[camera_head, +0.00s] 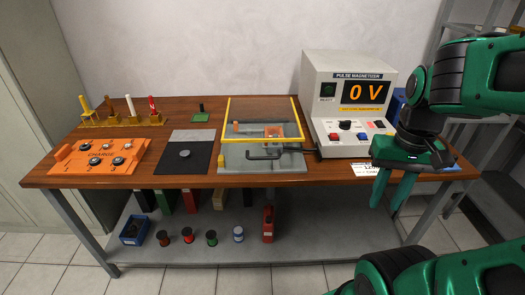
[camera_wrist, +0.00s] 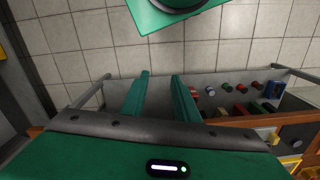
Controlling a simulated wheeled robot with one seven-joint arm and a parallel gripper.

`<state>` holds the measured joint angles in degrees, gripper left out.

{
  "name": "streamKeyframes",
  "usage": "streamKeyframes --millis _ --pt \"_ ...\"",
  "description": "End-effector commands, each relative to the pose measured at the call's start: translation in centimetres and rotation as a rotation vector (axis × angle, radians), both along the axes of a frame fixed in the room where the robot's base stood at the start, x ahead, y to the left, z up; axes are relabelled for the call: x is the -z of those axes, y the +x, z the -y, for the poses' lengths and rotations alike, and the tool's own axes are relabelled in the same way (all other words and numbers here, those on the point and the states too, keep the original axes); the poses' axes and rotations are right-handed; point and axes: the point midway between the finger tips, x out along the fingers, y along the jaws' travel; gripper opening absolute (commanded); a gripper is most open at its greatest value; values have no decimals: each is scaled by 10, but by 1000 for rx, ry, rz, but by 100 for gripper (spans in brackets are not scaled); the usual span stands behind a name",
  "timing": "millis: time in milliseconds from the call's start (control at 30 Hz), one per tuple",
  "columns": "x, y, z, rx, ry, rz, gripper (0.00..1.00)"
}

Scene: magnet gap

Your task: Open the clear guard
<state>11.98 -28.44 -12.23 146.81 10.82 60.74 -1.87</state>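The clear guard (camera_head: 263,139) is a see-through panel with a yellow frame, over a grey fixture (camera_head: 236,166) at the middle of the bench. Its exact tilt is hard to tell. A dark bent bar, perhaps a handle (camera_head: 277,153), shows at the fixture's front. An orange block and a small part show behind the clear panel. My gripper (camera_head: 385,206) is at the right, in front of the bench's front edge, well apart from the guard. Its two green fingers point down and stand apart with nothing between them, as the wrist view also shows (camera_wrist: 160,78).
The pulse magnetizer (camera_head: 322,84) reads 0 V, right of the guard. An orange charge tray (camera_head: 98,170), a dark mat (camera_head: 184,167) and a rack of upright tools (camera_head: 121,121) stand left. The lower shelf (camera_head: 330,230) holds spools and a blue bin (camera_head: 134,231).

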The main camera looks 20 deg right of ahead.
Motion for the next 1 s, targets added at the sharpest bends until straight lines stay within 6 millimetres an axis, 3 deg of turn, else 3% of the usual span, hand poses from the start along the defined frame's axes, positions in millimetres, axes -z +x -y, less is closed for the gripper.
streamKeyframes --millis 133,267,400,500,600,700,800,1000 --pt "-14 38 -7 -212 -23 19 28" --pt "-32 107 -27 -590 -61 38 28" --pt "-47 186 -72 -1043 -106 59 28" --pt "-53 230 -112 -1325 -136 70 28" --pt "-56 261 -148 -1544 -161 80 28" --pt "-57 279 -174 -1689 -177 86 28" --pt "-56 288 -186 -1759 -187 89 28" --pt "-38 293 -186 -1776 -188 87 28"
